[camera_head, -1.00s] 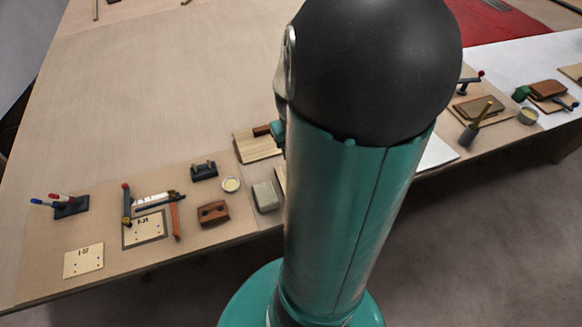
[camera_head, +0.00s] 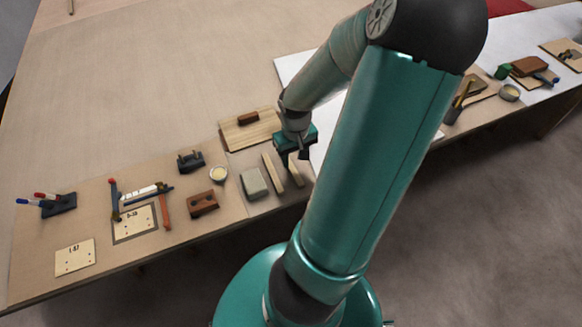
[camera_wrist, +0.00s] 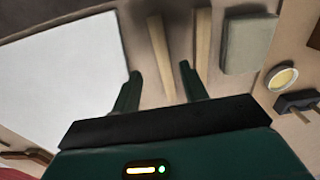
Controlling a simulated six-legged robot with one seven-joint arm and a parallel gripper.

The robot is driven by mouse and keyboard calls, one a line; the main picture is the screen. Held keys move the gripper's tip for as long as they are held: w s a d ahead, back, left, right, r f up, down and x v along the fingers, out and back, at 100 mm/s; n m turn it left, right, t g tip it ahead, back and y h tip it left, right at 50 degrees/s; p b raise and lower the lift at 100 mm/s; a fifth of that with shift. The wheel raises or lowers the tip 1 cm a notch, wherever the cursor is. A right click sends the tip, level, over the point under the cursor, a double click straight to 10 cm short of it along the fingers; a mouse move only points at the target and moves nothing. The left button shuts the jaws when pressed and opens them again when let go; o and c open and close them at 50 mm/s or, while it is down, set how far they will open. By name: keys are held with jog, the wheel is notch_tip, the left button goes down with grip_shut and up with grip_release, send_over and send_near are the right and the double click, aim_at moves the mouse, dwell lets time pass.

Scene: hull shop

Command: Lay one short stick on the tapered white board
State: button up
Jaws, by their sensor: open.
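Two short pale wooden sticks lie side by side on the table. One stick (camera_head: 273,172) is beside a grey block (camera_head: 254,183); the other stick (camera_head: 297,174) is nearer the white board. My gripper (camera_head: 293,157) is open, low over the sticks' far ends. In the wrist view my open fingers (camera_wrist: 160,72) have the stick nearer the board (camera_wrist: 160,50) between them in the picture; I cannot tell the height gap. The second stick (camera_wrist: 202,42) is just to its right. The white board (camera_wrist: 62,70) is at left in the wrist view, bare where seen; my arm hides much of it in the head view.
A wooden board with a dark block (camera_head: 249,130) lies behind the sticks. A small pale dish (camera_head: 219,175), a brown block (camera_head: 204,203) and labelled plates (camera_head: 75,257) are to the left. The back of the table is mostly clear.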

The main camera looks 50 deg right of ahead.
aim_at(292, 168)
jog(key=f, duration=0.2)
jog(key=w+f, duration=0.1)
jog(key=f, duration=0.1)
jog(key=shift+f, duration=0.7)
grip_shut()
jog(key=shift+r, duration=0.3)
